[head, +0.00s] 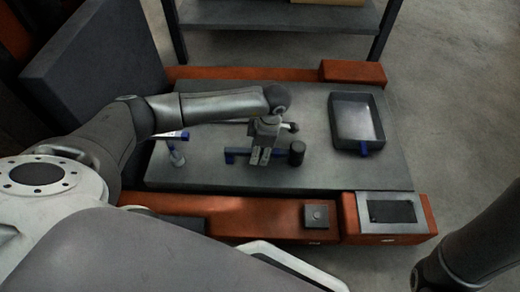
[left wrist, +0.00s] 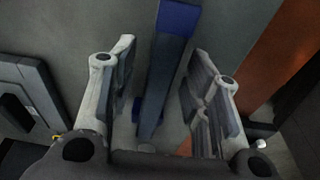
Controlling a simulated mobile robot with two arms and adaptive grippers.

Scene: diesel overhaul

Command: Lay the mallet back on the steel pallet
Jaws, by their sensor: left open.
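The steel pallet (head: 340,175) is a dark grey slab on an orange frame. In the left wrist view, a long grey bar with a blue end (left wrist: 178,18) runs between the spread fingers of my left gripper (left wrist: 165,85), with gaps on both sides. The gripper is open and holds nothing. My right gripper is outside both views.
A grey tray (head: 340,142) with a blue tab sits on the right of the pallet. A blue-and-grey tool (head: 177,158) stands at the left. A box with a black panel (head: 392,210) is at the front right. Bare pallet lies around the mallet.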

